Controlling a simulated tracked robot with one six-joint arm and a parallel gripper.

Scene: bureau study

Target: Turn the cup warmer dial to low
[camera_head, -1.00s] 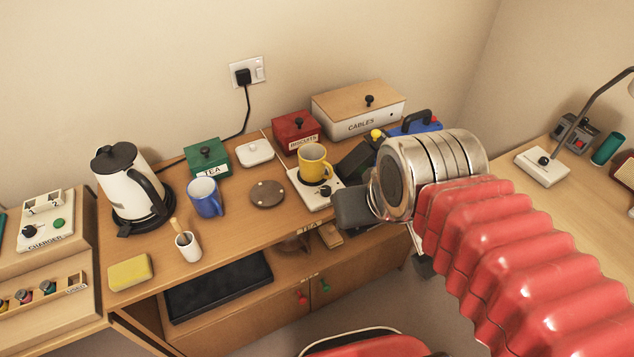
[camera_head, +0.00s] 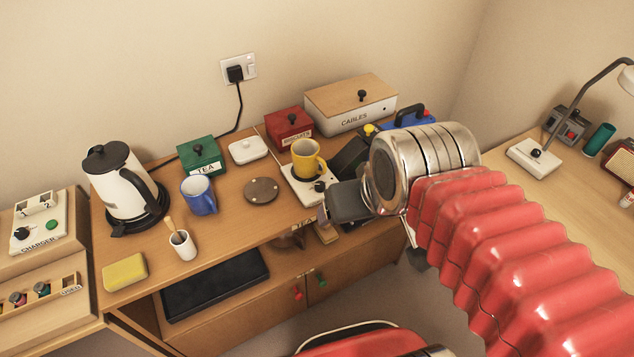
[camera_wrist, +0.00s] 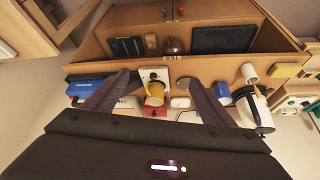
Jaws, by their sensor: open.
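The white cup warmer (camera_head: 303,193) stands at the front edge of the wooden sideboard, with a yellow mug (camera_head: 307,158) on its plate. Its black dial (camera_head: 319,186) is on the front right part. In the wrist view the cup warmer (camera_wrist: 146,76) and the yellow mug (camera_wrist: 155,96) show between my fingers, and the dial (camera_wrist: 154,76) is small there. My gripper (camera_wrist: 157,78) is open and empty. In the head view my gripper (camera_head: 337,190) is just right of the dial, with no clear contact. The dial's setting is too small to read.
A red biscuits box (camera_head: 289,127), a cables box (camera_head: 351,105) and a blue case (camera_head: 420,118) stand behind and right. A round coaster (camera_head: 261,191), a blue mug (camera_head: 199,196) and a kettle (camera_head: 123,182) are to the left. Open shelf space lies below the sideboard top.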

